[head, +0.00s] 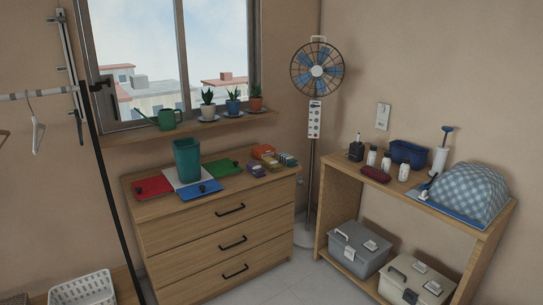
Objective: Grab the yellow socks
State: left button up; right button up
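I cannot make out yellow socks for certain. A cluster of small coloured items (272,160) sits at the right end of the wooden dresser's top (225,196). They look orange, purple and greenish-yellow, and are too small to tell whether any are socks. Neither of my grippers is in the head view.
A teal bin (187,160) stands among red, green and blue flat boards on the dresser. A fan (317,71) stands in the corner. A wooden shelf (400,192) at right holds bottles, a checked dome and grey boxes. A white basket (82,290) is at lower left.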

aim_at(273, 165)
jog(key=i+j, duration=0.45)
jog(key=i, duration=0.15)
jog(key=i+j, duration=0.45)
jog(key=i, duration=0.15)
jog(key=i+l, duration=0.2)
jog(key=i, duration=0.3)
jog(key=i+l, duration=0.2)
jog(key=i, duration=0.3)
jog(key=i+l, duration=0.2)
jog(key=l, duration=0.15)
jog(key=i+l, duration=0.2)
jog(key=l, duration=0.15)
jog(key=i+l, duration=0.2)
jog(key=l, duration=0.15)
jog(key=i+l, duration=0.2)
jog(key=l, duration=0.2)
jog(key=j+u, duration=0.05)
